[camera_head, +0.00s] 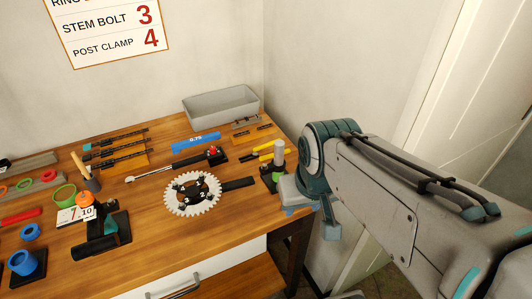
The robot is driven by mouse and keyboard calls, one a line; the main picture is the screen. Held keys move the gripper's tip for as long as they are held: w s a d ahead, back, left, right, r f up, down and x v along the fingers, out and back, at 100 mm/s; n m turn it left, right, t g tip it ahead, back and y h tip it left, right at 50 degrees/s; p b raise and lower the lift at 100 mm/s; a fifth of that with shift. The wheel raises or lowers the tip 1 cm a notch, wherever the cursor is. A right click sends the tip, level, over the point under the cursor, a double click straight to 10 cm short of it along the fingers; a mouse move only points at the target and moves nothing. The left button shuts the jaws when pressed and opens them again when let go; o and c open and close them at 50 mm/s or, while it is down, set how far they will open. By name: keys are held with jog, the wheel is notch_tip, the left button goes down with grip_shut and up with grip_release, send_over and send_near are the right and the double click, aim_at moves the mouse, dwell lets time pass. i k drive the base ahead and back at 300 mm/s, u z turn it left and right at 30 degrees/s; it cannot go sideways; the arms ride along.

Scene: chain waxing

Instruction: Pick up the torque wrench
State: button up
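A long slim tool (160,171) with a silver end and a darker shaft lies on the wooden workbench (150,240); it looks like the torque wrench. It lies behind the white toothed chainring, its right end near a small black block with a red knob (212,150). My arm reaches in from the right. My gripper (298,196) is at the bench's right edge, apart from the wrench and to its right. Its fingers cannot be made out, and nothing is clearly held.
The chainring (193,208) lies mid-bench. A grey bin (221,104) stands at the back corner. A blue marked bar (196,142), yellow-handled tools (270,149) and an upright grey-topped cylinder (278,153) are nearby. Clutter fills the left; the front middle is clear.

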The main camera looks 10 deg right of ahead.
aim_at(131, 181)
jog(key=k, duration=0.35)
jog(key=u, duration=0.9)
jog(key=i, duration=0.85)
jog(key=z, duration=0.4)
